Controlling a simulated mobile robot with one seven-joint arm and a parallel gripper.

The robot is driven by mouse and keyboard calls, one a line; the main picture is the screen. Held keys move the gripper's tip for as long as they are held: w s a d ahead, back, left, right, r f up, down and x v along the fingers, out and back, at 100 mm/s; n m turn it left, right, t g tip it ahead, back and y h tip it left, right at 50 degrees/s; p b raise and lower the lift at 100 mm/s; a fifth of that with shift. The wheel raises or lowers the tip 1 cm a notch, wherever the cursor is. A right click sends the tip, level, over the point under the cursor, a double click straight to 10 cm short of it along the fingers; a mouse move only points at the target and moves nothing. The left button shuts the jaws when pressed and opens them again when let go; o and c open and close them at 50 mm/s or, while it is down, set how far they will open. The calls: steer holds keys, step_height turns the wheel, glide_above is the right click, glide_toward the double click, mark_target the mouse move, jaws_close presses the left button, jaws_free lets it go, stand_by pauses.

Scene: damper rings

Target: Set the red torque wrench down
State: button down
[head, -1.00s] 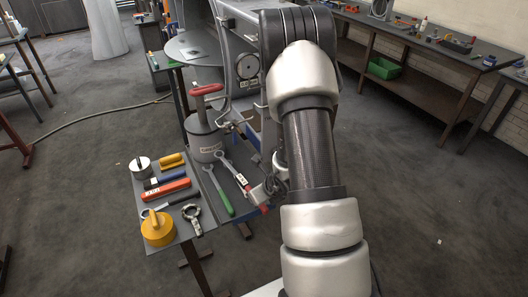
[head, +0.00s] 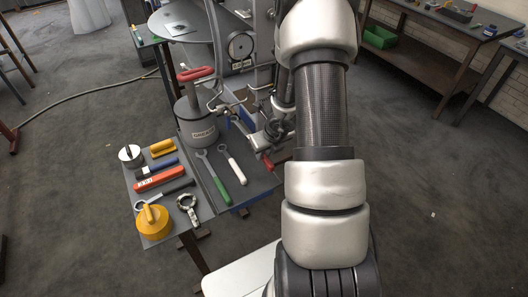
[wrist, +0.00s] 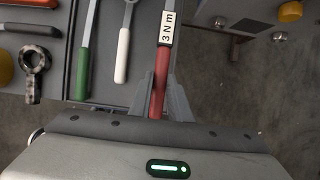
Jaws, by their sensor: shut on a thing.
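The red torque wrench (wrist: 157,92) lies lengthwise between my gripper's fingers (wrist: 162,97) in the wrist view, with a white "3 N m" label beyond the fingertips. My gripper is shut on its red handle. In the head view my gripper (head: 276,130) is over the right side of the grey table (head: 254,186), and the red handle end (head: 268,162) shows below it. The wrench's far end is out of the wrist view and hidden in the head view. I cannot tell whether the wrench touches the table.
A white-handled wrench (head: 234,166) and a green-handled wrench (head: 214,180) lie left of the red one. A grey cylinder with a red handle (head: 196,120) stands behind them. A yellow round part (head: 153,221) and several tools lie further left. The table's right edge is close.

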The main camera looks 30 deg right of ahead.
steer(key=shift+r, duration=0.1)
step_height(320, 180, down, 7)
steer(key=b, duration=0.7)
steer(key=shift+r, duration=0.2)
steer(key=c, duration=2)
jaws_free()
steer(key=o, duration=0.6)
steer(key=p+v, duration=0.9)
steer(key=v, duration=0.8)
steer(key=shift+r, duration=0.15)
